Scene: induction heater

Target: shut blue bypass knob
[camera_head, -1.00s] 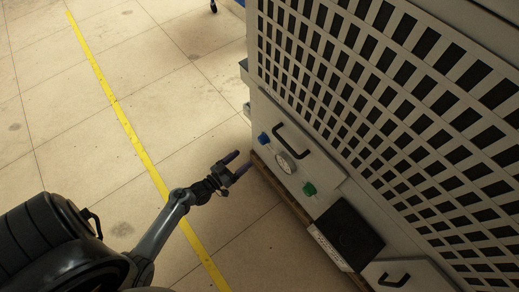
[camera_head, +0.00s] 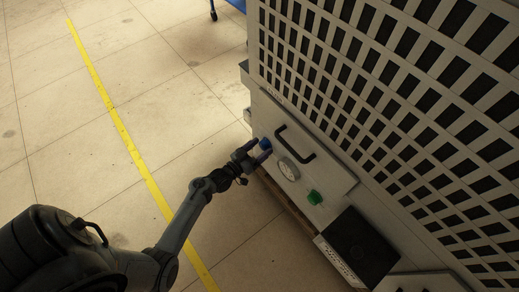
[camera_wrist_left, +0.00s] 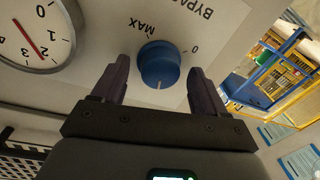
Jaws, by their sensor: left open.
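The blue bypass knob (camera_wrist_left: 159,65) sits on the pale panel in the left wrist view, with "BYPASS", "MAX" and "0" printed around it. A light pointer mark on the knob faces the lower edge of the picture. My left gripper (camera_wrist_left: 160,80) is open, with one finger on each side of the knob and visible gaps between them. In the head view, my left gripper (camera_head: 257,153) is at the panel and partly covers the blue knob (camera_head: 265,144). My right gripper is not in view.
A round gauge (camera_head: 288,169) and a green knob (camera_head: 314,197) sit beside the blue knob on the panel. A black handle (camera_head: 295,143) stands out close by. Open floor with a yellow line (camera_head: 128,140) lies to the left.

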